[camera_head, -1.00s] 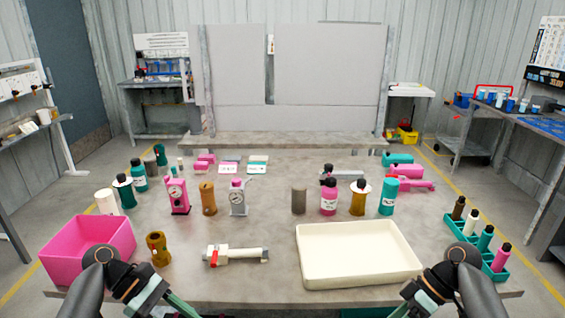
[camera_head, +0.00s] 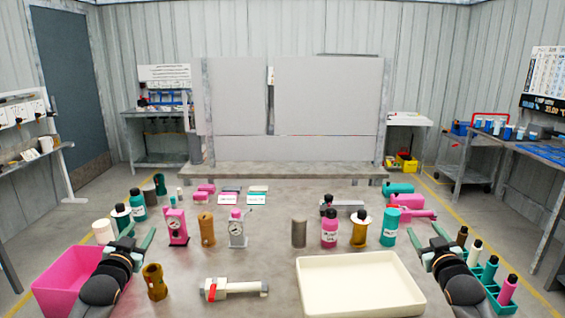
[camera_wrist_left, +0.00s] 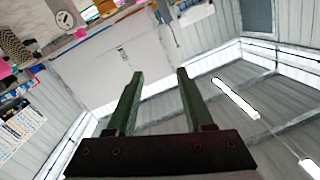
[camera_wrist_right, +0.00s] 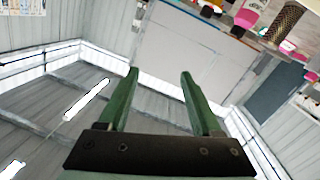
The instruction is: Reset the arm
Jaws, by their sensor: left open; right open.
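My left gripper (camera_head: 139,238) is open and empty, raised over the left of the table in front of the pink bin. Its two green fingers (camera_wrist_left: 156,100) stand apart with nothing between them in the left wrist view. My right gripper (camera_head: 427,238) is open and empty, raised at the table's right side between the cream tray and the green rack. Its fingers (camera_wrist_right: 160,98) are also apart and empty in the right wrist view. Both wrist cameras look up at the walls and ceiling.
Several bottles and gauges stand farther back. The table's middle is fairly clear.

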